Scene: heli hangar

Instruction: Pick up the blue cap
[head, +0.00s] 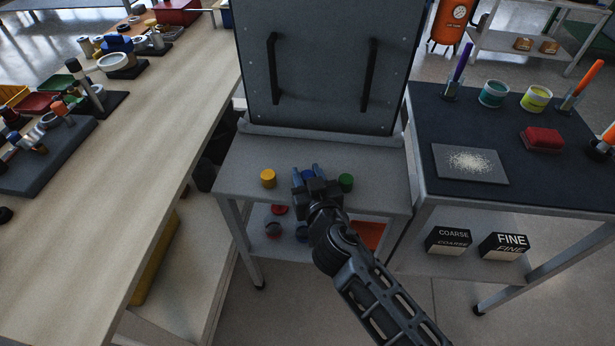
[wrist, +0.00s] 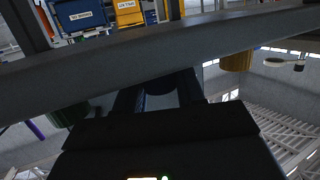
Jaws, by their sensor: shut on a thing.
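The blue cap (head: 308,175) is between the fingers of my gripper (head: 307,171), over the top of the small grey table. My gripper is shut on it and hides most of it. In the wrist view the cap (wrist: 162,92) is a dark rounded shape between the dark fingers. I cannot tell whether the cap still touches the tabletop.
A yellow cap (head: 268,178) stands left of my gripper and a green cap (head: 346,182) right of it, on the grey table (head: 240,158). A tall grey panel with two handles (head: 325,65) rises behind. A dark-topped table (head: 430,130) adjoins right; a wooden bench (head: 130,170) runs left.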

